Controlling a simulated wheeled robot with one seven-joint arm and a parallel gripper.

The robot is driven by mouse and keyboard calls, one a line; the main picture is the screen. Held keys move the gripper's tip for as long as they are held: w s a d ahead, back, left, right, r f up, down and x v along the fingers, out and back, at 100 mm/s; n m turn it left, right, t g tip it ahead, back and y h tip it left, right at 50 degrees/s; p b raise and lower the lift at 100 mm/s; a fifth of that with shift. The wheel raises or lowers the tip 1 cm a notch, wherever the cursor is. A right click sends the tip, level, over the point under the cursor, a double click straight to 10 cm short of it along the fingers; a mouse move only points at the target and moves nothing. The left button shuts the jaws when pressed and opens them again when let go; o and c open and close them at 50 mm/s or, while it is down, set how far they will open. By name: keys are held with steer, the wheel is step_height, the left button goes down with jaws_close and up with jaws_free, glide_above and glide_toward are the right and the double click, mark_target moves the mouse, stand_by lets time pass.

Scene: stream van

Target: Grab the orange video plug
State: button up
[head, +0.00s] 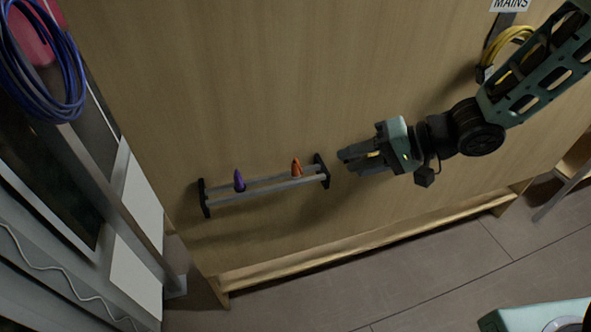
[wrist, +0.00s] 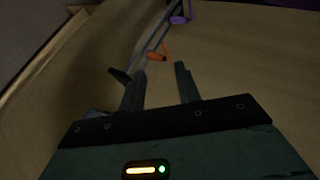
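The orange video plug (head: 296,167) stands in a low two-rail rack (head: 265,188) on the wooden panel, near the rack's right end. In the wrist view the orange plug (wrist: 157,57) lies just beyond my fingertips, roughly between their lines. A purple plug (head: 239,181) sits in the same rack toward its left end; it also shows in the wrist view (wrist: 180,19). My gripper (head: 352,160) is to the right of the rack, apart from it and pointing left toward the orange plug. In the wrist view the fingers (wrist: 160,72) are spread with nothing between them.
Coiled blue cable (head: 62,75) hangs at the upper left. Yellow cable (head: 507,45) hangs at the upper right below a MAINS label (head: 510,4), behind my arm. Black brackets (head: 321,170) end the rack. The wooden panel (head: 300,70) above the rack is bare.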

glide_toward(293, 172)
steer(key=s+a, duration=0.2)
steer(key=a, duration=0.1)
steer(key=x, duration=0.1)
steer(key=p+x, duration=0.1)
steer(key=x, duration=0.3)
steer(key=shift+w+a+r, duration=0.15)
steer(key=shift+a+r, duration=0.05)
steer(key=shift+w+a+f+p, duration=0.15)
steer(key=shift+a+f+p, duration=0.15)
jaws_close()
